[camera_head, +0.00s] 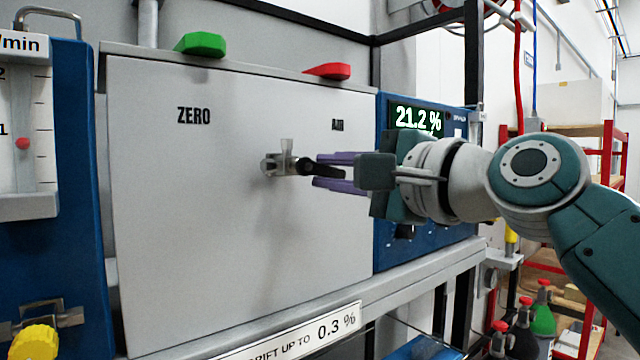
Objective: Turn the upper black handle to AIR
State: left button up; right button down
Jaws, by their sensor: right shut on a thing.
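The upper black handle (318,168) sits on a metal valve (280,163) on the front of a light grey panel (200,250). The handle points right, roughly level. The panel reads ZERO at upper left and AIR at upper right. My right gripper (318,170) reaches in from the right with purple fingers above and below the handle, shut on its outer end. The fingers hide part of that end. My left gripper is not in view.
A green lever (202,43) and a red lever (328,71) stand on top of the panel. A blue analyser (425,120) showing 21.2 % is behind my right gripper. A blue flowmeter unit (70,150) stands at the left. A red shelf (605,150) and gas bottles (543,310) are at the right.

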jog(key=shift+r+n, duration=0.3)
jog(key=shift+n, duration=0.8)
jog(key=c, duration=0.8)
grip_release()
jog(key=shift+d+b, duration=0.1)
jog(key=shift+b, duration=0.25)
jog(key=shift+s+d, duration=0.15)
jog(key=shift+s, duration=0.15)
jog(key=b+v, duration=0.4)
jog(key=v, duration=0.5)
